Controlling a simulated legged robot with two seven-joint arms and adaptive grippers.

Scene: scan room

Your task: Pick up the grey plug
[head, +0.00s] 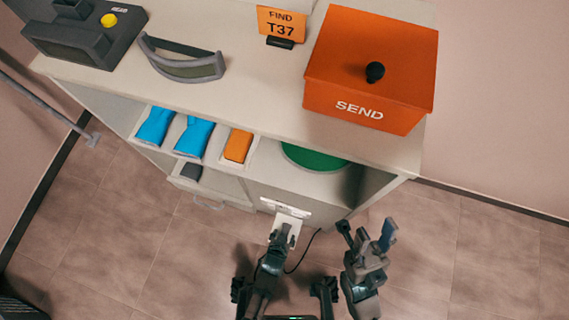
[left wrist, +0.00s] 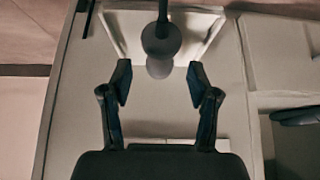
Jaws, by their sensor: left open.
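The grey plug (left wrist: 160,45) shows in the left wrist view as a rounded grey head with a dark stem or cord running up from it. It lies in front of a pale framed panel (left wrist: 205,22), just beyond my left fingertips. My left gripper (left wrist: 159,82) is open, its fingers apart on either side below the plug, with nothing between them. In the head view my left gripper (head: 284,231) is at the white panel on the cabinet front and hides the plug. My right gripper (head: 366,234) is open and empty, to the right in front of the cabinet.
A thin black cord (head: 304,252) hangs beside my left gripper. The cabinet (head: 240,95) carries an orange SEND box (head: 370,70), a FIND T37 sign (head: 281,24), a grey visor (head: 185,65) and a dark device (head: 85,35). A drawer (head: 208,190) stands open at left.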

